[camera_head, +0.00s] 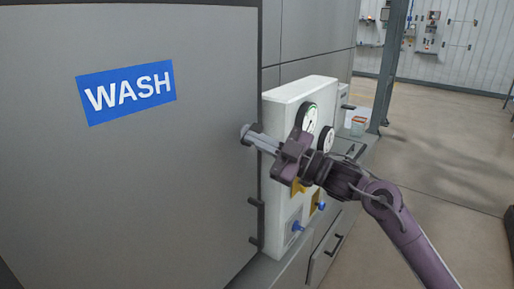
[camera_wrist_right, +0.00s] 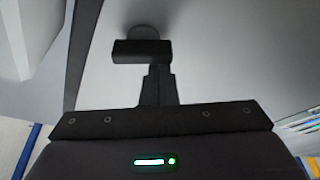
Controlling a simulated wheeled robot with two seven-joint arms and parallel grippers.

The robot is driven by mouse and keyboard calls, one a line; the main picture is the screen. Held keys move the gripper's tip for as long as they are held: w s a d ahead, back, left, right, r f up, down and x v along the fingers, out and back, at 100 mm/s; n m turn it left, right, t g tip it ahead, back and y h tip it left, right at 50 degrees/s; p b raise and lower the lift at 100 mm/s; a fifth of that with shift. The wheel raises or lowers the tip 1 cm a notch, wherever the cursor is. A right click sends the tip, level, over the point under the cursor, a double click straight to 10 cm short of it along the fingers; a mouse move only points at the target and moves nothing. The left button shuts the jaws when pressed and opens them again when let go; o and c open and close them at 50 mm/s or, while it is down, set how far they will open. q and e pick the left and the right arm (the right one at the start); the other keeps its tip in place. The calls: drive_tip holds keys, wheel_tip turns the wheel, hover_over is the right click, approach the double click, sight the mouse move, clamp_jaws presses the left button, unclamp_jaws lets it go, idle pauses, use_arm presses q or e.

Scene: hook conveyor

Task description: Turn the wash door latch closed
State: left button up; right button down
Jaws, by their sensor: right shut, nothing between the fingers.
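The wash door (camera_head: 130,190) is a large grey panel with a blue WASH label (camera_head: 127,92), filling the left of the head view. A small round grey piece (camera_head: 245,132), probably part of the latch, sits near the door's right edge. My right gripper (camera_head: 262,141) is shut and empty, with its tip at or very near this piece; I cannot tell whether they touch. In the right wrist view the round piece (camera_wrist_right: 142,32) shows just beyond the dark fingertip block (camera_wrist_right: 142,51). The gripper hides part of the latch area. My left gripper is not in view.
A white panel (camera_head: 276,190) with gauges (camera_head: 308,117) and blue knobs (camera_head: 297,226) stands just right of the door, behind my right gripper. A dark handle (camera_head: 257,220) is at the door's edge lower down. Open floor (camera_head: 455,160) lies to the right.

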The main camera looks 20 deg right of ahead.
drive_tip(key=n+g+b, duration=0.1)
drive_tip(key=n, duration=0.2)
drive_tip(key=f+n+g+b, duration=0.1)
drive_tip(key=n+b, duration=0.1)
drive_tip(key=n, duration=0.2)
drive_tip(key=f+n+g+b, duration=0.1)
drive_tip(key=n+b, duration=0.1)
drive_tip(key=n, duration=0.2)
drive_tip(key=shift+w+d+g+h, duration=0.2)
drive_tip(key=shift+d+g+h, duration=0.05)
drive_tip(key=shift+g+h, duration=0.05)
idle(0.7)
